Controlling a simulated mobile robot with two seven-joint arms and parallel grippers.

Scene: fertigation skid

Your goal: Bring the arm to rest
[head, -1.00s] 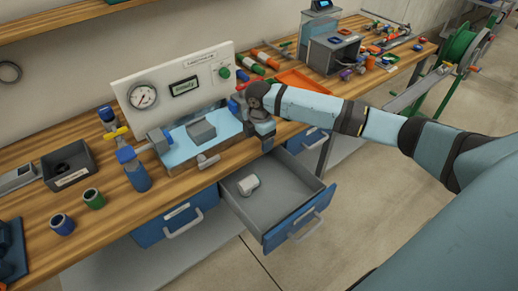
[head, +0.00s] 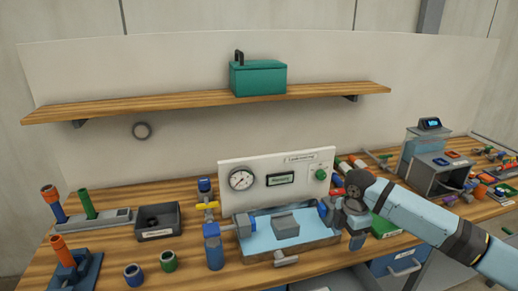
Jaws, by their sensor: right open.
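My right arm comes in from the right, light blue with dark joints. Its gripper (head: 354,228) is open and points down at the right end of the test bench's water basin (head: 262,246). It seems empty; whether it touches the basin cannot be told. My left gripper is out of view. The test panel (head: 290,165) with a round gauge (head: 241,180), a small display (head: 280,179) and a green knob (head: 321,174) stands behind the basin. A grey block (head: 285,225) sits in the basin.
A wooden shelf (head: 180,103) holds a teal box (head: 258,79). On the workbench (head: 190,250) are a dark bin (head: 158,221), blue (head: 134,275) and green (head: 168,261) fittings, and a grey open box (head: 432,175) at right. A drawer front (head: 400,262) shows below.

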